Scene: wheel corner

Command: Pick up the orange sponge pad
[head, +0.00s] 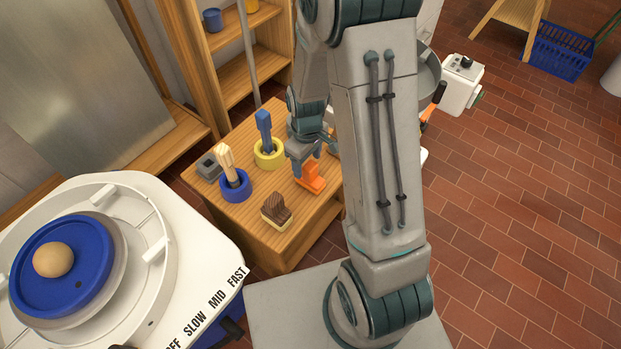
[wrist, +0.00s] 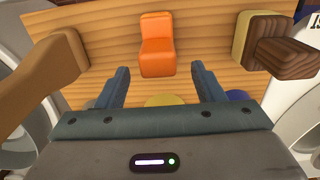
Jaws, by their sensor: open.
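The orange sponge pad (head: 312,178) lies on the wooden table, just below my gripper (head: 308,158) in the head view. In the wrist view the orange sponge pad (wrist: 157,45) lies flat on the wood, ahead of the fingertips and roughly centred between them. My gripper (wrist: 162,75) is open, with its two fingers spread wide and nothing between them. The sponge looks apart from both fingers. In the head view my gripper partly covers it, and its height above the table is hard to judge.
A brown-topped brush (head: 276,210) lies nearby on the table (head: 290,250). A yellow holder (head: 269,158) and a blue holder (head: 235,192) hold upright tools. A pottery wheel (head: 120,290) stands at left. A brown object (wrist: 45,75) shows left in the wrist view.

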